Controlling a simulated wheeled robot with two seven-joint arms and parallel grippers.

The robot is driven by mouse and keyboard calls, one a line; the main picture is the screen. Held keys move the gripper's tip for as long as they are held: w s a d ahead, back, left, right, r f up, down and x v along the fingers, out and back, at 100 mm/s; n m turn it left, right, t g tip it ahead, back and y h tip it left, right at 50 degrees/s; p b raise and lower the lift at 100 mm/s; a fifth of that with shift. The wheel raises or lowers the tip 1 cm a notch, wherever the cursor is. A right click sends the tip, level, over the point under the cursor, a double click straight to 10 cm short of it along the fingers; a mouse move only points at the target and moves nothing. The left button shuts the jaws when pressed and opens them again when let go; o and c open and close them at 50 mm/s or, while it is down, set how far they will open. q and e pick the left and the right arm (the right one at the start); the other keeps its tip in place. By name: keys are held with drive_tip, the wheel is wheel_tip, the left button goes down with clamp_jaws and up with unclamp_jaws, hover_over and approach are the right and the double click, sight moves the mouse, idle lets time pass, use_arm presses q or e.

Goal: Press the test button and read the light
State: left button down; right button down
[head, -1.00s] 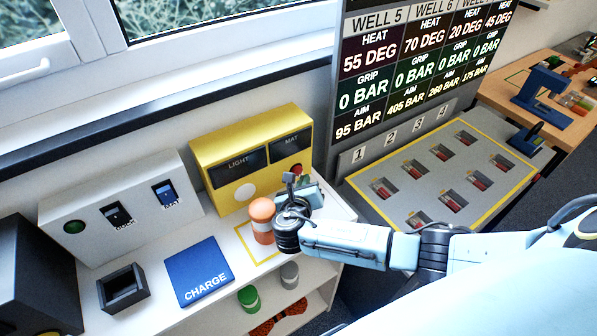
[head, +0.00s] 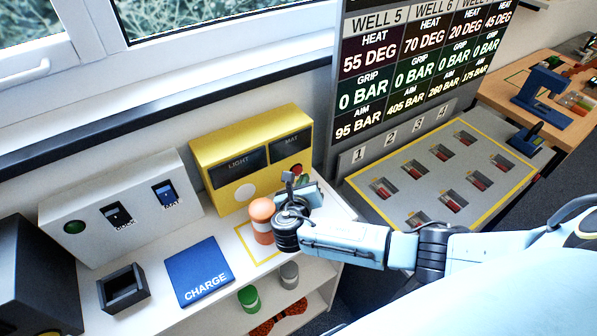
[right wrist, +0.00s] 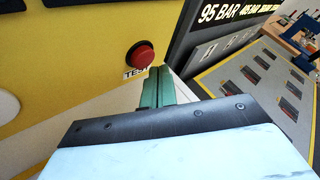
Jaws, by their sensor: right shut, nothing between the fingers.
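The yellow tester box (head: 203,155) stands on the white shelf against the wall. It has dark LIGHT (head: 238,168) and MAT (head: 285,149) panels and a pale round disc (head: 246,191) on its front. In the right wrist view the red test button (right wrist: 140,55) sticks out above its TEST label (right wrist: 134,73). My right gripper (head: 312,192) is in front of the box's right end. In the right wrist view its green fingers (right wrist: 158,85) are shut and empty, just below and right of the button. Contact with the button is not visible. My left gripper is out of view.
A blue CHARGE pad (head: 200,265), a black open box (head: 123,289) and a white switch box (head: 90,203) are to the left. The well panel (head: 445,180) and screen are to the right.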

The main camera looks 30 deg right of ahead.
drive_tip(key=shift+w, duration=0.3)
drive_tip(key=shift+w, duration=0.55)
idle(0.8)
drive_tip(key=shift+s, duration=0.1)
drive_tip(key=shift+s+r+p, duration=0.15)
drive_tip(key=shift+s+p, duration=0.5)
drive_tip(key=shift+p, duration=0.1)
drive_tip(key=shift+s, duration=0.25)
